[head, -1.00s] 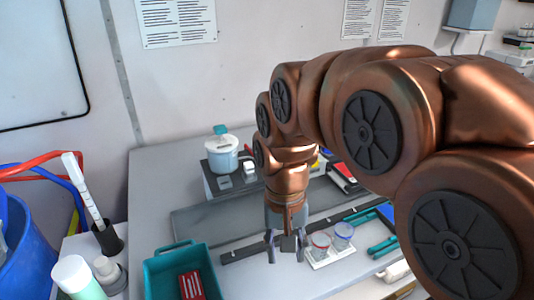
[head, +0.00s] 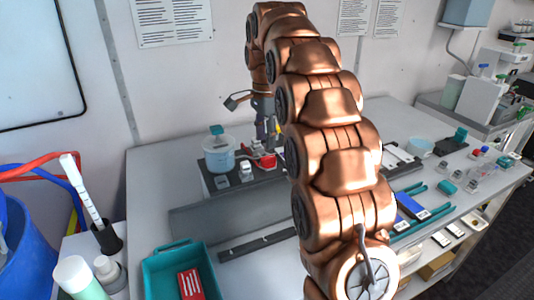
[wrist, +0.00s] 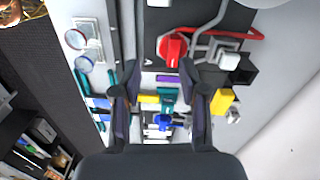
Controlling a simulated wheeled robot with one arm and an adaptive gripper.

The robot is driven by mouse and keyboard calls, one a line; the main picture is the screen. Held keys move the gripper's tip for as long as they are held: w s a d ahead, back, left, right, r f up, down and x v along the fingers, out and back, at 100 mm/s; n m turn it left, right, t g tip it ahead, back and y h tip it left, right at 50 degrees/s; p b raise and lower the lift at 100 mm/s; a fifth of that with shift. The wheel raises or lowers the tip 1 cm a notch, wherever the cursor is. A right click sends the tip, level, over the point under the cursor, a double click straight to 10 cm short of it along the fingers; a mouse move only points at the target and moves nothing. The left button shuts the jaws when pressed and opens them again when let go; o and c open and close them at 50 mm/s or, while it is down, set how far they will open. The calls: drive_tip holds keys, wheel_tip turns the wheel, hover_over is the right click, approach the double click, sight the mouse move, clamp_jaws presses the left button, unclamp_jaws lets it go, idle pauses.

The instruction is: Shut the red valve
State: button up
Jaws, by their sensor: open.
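The red valve (wrist: 173,47) shows in the wrist view as a red knob with a handle, on a dark plate above and ahead of my fingertips. A red part in the head view (head: 264,160), beside the white pot, looks like the same valve, partly hidden by my arm. My gripper (wrist: 161,95) is open and empty, its two fingers spread apart. It does not touch the red valve. In the head view my gripper (head: 256,118) hangs above the back of the bench, near the red part.
A teal valve (wrist: 168,97) and a blue valve (wrist: 163,121) show between my fingers. Yellow parts sit beside them.

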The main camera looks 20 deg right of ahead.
sight(266, 158)
drive_tip(key=shift+w+d+m, duration=0.3)
drive_tip(key=shift+w+d, duration=0.05)
drive_tip(key=shift+w, duration=0.3)
drive_tip(key=shift+w+d+f+m, duration=0.1)
drive_tip(key=shift+w+d+m, duration=0.2)
drive_tip(key=shift+w, duration=0.1)
drive_tip(key=shift+f+p, duration=1.4)
drive_tip(key=shift+f, duration=2.35)
clamp_jaws()
